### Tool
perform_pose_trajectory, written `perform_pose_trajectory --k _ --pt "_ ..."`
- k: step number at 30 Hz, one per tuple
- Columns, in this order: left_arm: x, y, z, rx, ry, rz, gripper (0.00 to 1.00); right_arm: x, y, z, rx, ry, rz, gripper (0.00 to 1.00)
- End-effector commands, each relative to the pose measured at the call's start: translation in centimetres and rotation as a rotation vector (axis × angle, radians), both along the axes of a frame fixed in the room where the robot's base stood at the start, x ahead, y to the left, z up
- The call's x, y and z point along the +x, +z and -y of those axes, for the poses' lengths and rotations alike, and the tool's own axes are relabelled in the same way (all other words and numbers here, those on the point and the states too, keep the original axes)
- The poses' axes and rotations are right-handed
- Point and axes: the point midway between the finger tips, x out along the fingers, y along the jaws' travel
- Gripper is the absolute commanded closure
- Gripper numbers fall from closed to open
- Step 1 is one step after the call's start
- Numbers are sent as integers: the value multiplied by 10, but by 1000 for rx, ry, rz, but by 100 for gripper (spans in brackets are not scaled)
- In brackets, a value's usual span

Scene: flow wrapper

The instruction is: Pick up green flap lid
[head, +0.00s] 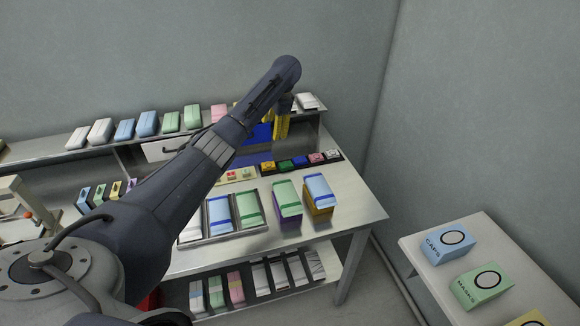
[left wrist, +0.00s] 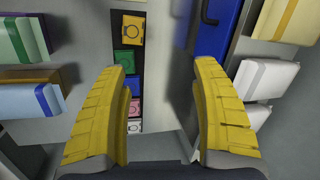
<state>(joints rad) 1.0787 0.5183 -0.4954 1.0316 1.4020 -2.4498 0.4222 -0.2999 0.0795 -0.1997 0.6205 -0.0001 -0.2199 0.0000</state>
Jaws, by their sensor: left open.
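A box with a green flap lid (head: 287,194) and a purple body stands on the table, right of the tray. It also shows in the left wrist view (left wrist: 28,35) at the upper left. Another green-topped pack (head: 249,209) lies in the tray, and I cannot tell for sure which is meant. My left gripper (head: 283,128) is beyond the purple box, near the back shelf. Its yellow fingers (left wrist: 160,82) are open with nothing between them. The green-lidded box is off to the side of them. My right gripper is not in view.
A blue-lidded orange box (head: 319,189) stands right beside the green-lidded one. A strip of small coloured boxes (head: 301,161) lies behind them. A blue bin (head: 262,133) is by the shelf. The table's front right corner is clear. A side table (head: 515,270) holds labelled boxes.

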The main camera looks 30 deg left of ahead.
Motion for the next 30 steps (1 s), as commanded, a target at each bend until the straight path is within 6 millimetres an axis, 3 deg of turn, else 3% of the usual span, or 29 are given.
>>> perform_pose_trajectory --k 6,14,17,30 --pt "-5 13 25 -163 -81 -43 35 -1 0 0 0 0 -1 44" --pt "-10 20 38 -248 -122 -65 35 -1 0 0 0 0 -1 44" --pt "-10 12 40 -257 -125 -68 35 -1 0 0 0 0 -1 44" --pt "-10 -65 40 -257 -123 -69 35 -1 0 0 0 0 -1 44"
